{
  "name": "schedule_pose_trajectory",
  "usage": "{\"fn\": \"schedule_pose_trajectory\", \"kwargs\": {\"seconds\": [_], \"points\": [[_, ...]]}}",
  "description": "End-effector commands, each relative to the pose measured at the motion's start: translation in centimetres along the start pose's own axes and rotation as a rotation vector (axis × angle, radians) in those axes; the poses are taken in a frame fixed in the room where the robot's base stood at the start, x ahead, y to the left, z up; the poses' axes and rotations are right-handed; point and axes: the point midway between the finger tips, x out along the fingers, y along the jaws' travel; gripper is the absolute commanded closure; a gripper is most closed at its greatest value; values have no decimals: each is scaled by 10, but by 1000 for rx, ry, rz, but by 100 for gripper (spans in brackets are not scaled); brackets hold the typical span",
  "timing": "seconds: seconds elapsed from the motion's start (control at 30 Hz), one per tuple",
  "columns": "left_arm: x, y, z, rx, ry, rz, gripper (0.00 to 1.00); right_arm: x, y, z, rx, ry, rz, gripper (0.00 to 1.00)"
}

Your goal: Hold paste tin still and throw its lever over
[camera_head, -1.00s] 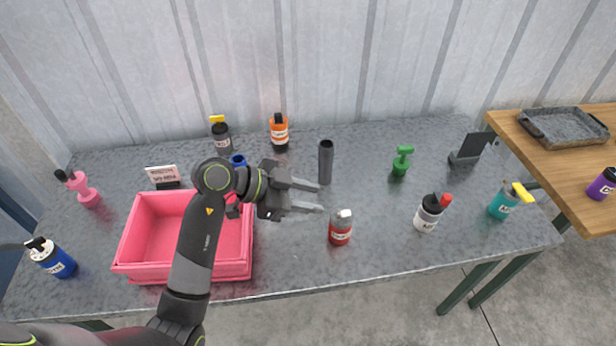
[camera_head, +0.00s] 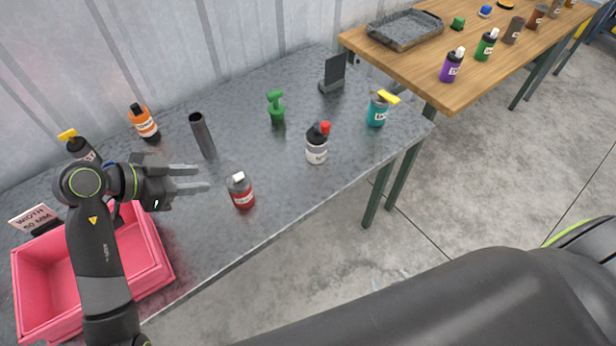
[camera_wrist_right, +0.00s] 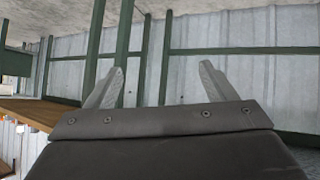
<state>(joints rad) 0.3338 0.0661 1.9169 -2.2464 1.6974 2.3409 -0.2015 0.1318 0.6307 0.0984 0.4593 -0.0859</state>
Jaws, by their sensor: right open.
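Several labelled containers stand on the grey table; their labels are too small for me to tell which is the paste tin. They are a red one with a white top (camera_head: 241,190), a white one with a black and red top (camera_head: 317,144), a teal one with a yellow top (camera_head: 378,108), an orange one (camera_head: 143,122) and a dark one with a yellow top (camera_head: 80,147). My left gripper (camera_head: 204,178) is open and empty, left of the red container. My right gripper (camera_wrist_right: 162,72) is open and empty in the right wrist view, with table legs and wall beyond.
A pink bin (camera_head: 151,254) is at the table's left front. A dark cylinder (camera_head: 203,136), a green pump-shaped item (camera_head: 276,107) and a black stand (camera_head: 333,74) are farther back. A wooden table (camera_head: 425,80) with a grey tray (camera_head: 405,31) and bottles is beyond the right end.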

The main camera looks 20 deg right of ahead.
Motion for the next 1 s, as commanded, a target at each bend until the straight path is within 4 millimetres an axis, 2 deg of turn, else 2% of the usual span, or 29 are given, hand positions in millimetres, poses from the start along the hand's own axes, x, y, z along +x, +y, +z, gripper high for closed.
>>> {"fn": "schedule_pose_trajectory", "kwargs": {"seconds": [0.03, 0.17, 0.37, 0.47, 0.53, 0.6, 0.7, 0.8, 1.0], "points": [[0, 0, 0, 0, 0, 0, 64, 5, 5, -21, -4, 82, 13, 23], [0, 0, 0, 0, 0, 0, 64, 10, 19, -74, -18, 294, 49, 23], [0, 0, 0, 0, 0, 0, 64, 2, 39, -157, -52, 633, 115, 23], [0, 0, 0, 0, 0, 0, 64, -6, 47, -214, -116, 842, 138, 23], [0, 0, 0, 0, 0, 0, 64, -12, 45, -257, -192, 977, 134, 23], [0, 0, 0, 0, 0, 0, 64, -19, 37, -298, -298, 1097, 117, 23], [0, 0, 0, 0, 0, 0, 64, -31, 14, -345, -486, 1239, 82, 23], [0, 0, 0, 0, 0, 0, 64, -43, -12, -372, -669, 1345, 56, 23], [0, 0, 0, 0, 0, 0, 64, -68, -64, -400, -1033, 1521, 34, 23]]}}
